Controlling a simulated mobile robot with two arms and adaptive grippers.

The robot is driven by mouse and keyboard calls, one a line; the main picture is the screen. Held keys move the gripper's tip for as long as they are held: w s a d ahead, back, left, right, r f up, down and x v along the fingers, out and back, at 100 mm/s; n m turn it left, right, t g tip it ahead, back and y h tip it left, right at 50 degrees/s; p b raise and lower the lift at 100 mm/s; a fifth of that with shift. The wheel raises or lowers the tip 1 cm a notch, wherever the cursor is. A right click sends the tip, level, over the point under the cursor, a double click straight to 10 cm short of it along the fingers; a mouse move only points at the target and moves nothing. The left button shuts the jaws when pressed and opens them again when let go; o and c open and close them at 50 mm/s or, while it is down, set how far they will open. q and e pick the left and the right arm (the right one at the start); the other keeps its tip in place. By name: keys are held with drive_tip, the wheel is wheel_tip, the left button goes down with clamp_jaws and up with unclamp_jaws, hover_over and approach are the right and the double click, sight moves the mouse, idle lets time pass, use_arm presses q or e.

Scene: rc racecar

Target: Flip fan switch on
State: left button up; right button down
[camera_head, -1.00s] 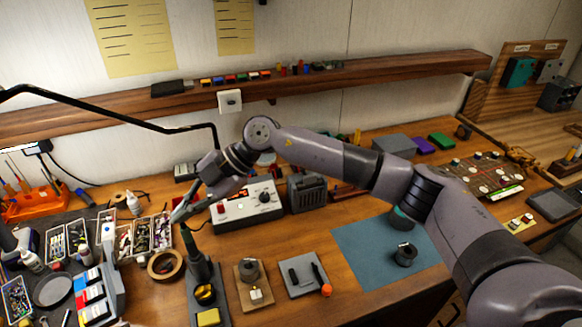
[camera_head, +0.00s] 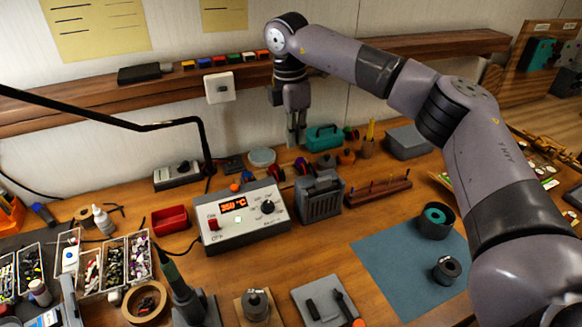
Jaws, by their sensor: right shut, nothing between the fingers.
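My right gripper (camera_head: 297,137) points down, shut and empty, near the wall behind the dark grey vented box (camera_head: 318,199), which looks like a small fan unit. It is above the bench and apart from that box. No switch on the box can be made out. A white switch plate (camera_head: 219,88) is on the front of the wall shelf, left of the gripper. A grey control station (camera_head: 245,222) has a red rocker switch (camera_head: 213,224) with ON/OFF marks, a knob and a lit red display reading about 350 °C. My left gripper is not in view.
A teal toolbox (camera_head: 323,137) and orange-topped items stand close right of the gripper. A black lamp arm (camera_head: 110,121) crosses the left side. A red bin (camera_head: 170,220) and parts trays are at left. A blue mat (camera_head: 400,265) has free room.

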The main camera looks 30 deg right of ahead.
sight(301, 180)
drive_tip(key=f+p, duration=0.1)
drive_tip(key=f, duration=0.2)
drive_tip(key=f+p, duration=0.1)
drive_tip(key=f, duration=0.1)
drive_tip(key=s+d+f+p, duration=0.1)
drive_tip(key=f, duration=0.2)
drive_tip(key=shift+s+f, duration=0.1)
drive_tip(key=shift+f, duration=0.6)
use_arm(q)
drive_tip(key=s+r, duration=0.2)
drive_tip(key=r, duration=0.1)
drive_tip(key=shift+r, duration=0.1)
